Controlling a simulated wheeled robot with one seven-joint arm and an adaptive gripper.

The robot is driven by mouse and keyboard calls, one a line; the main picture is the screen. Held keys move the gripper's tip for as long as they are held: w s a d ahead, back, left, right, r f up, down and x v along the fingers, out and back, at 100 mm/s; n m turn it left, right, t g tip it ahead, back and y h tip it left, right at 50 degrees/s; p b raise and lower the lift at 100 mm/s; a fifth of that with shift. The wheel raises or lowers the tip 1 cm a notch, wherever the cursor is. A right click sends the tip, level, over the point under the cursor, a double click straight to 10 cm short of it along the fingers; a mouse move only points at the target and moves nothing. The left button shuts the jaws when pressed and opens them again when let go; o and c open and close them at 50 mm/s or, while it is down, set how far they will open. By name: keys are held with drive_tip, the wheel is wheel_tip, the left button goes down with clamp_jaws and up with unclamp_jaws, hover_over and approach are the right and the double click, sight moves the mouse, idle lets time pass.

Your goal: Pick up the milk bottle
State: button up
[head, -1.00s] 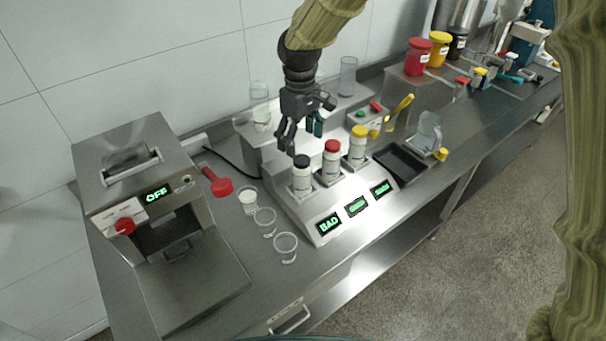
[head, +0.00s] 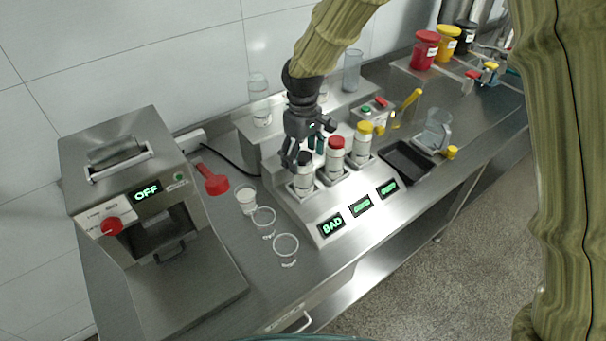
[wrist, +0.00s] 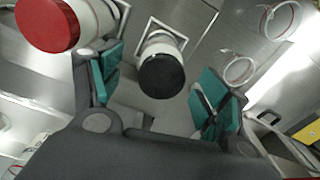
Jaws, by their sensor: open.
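Three white bottles stand upright in square sockets on a stepped metal stand. One has a black cap (head: 304,159), one a red cap (head: 337,142), and one a yellow cap (head: 365,127). Which of them is the milk bottle cannot be told from the labels. My gripper (head: 303,150) is open just above and behind the black-capped bottle. In the wrist view, the black cap (wrist: 161,76) lies between the two teal finger pads, with a gap on both sides. The red cap (wrist: 47,25) is outside the left finger, close to it.
Several clear cups, including a front one (head: 286,247), stand left of the stand (head: 327,212). A metal machine (head: 140,200) reading OFF is further left. A red scoop (head: 214,181) lies between. A dark tray (head: 405,161) and a clear jug (head: 435,130) are right.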

sight(303, 171)
drive_tip(key=shift+s+f+p, duration=0.15)
drive_tip(key=shift+f+p, duration=0.45)
drive_tip(key=shift+f, duration=0.25)
drive_tip(key=shift+d+f+p, duration=0.1)
drive_tip(key=shift+f+p, duration=0.65)
drive_tip(key=shift+f, duration=1.3)
drive_tip(key=c, duration=1.3)
